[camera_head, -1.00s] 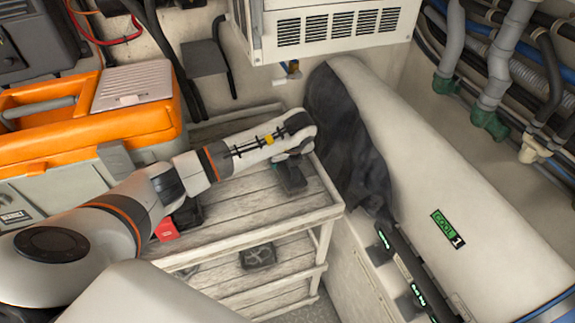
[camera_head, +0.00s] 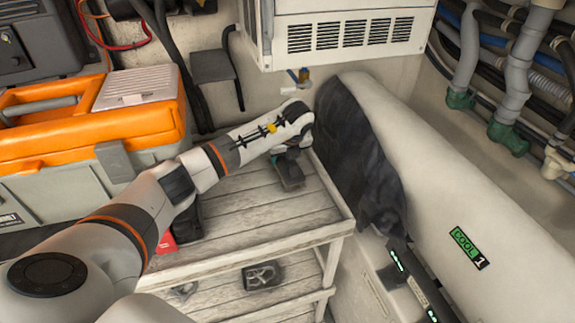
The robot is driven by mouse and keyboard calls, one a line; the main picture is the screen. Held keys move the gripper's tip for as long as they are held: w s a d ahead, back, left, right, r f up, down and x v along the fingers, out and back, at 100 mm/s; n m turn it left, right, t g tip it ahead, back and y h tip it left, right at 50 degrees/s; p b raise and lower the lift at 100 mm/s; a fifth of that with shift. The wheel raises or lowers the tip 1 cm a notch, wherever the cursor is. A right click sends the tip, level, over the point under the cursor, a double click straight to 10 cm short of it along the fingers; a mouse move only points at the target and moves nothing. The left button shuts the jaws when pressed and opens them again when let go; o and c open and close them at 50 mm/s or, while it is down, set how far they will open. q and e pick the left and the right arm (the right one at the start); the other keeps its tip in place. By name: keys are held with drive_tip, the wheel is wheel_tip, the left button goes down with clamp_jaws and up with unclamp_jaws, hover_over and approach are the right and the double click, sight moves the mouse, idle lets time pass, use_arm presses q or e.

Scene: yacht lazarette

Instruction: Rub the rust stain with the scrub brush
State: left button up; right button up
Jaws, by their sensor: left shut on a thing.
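My left arm reaches in from the left over the upper shelf of a weathered wooden rack. My left gripper (camera_head: 288,158) points down at the shelf's back right part and is shut on the scrub brush, which is mostly hidden. Only a dark shape with a small teal patch shows under the wrist, so I cannot tell the brush's form. It is close above or on the planks; I cannot tell which. No rust stain can be made out; it may be hidden under the gripper. My right gripper is not in view.
The wooden shelf (camera_head: 262,222) has bare planks in front of the gripper and a raised rim. A red item (camera_head: 166,243) lies partly behind my arm. An orange-lidded toolbox (camera_head: 85,125) stands left. A white vented box (camera_head: 340,35) hangs above; a large pale casing (camera_head: 430,170) stands right.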

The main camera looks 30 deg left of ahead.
use_arm(q)
drive_tip(key=shift+w+a, duration=0.2)
drive_tip(key=shift+w+r+p, duration=0.1)
drive_tip(key=shift+r+p, duration=1.65)
drive_tip(key=shift+r, duration=1.3)
drive_tip(key=shift+r, duration=0.15)
drive_tip(key=shift+r+p, duration=0.7)
drive_tip(key=shift+r, duration=0.7)
drive_tip(key=shift+a+r, duration=0.1)
drive_tip(key=shift+r, duration=0.05)
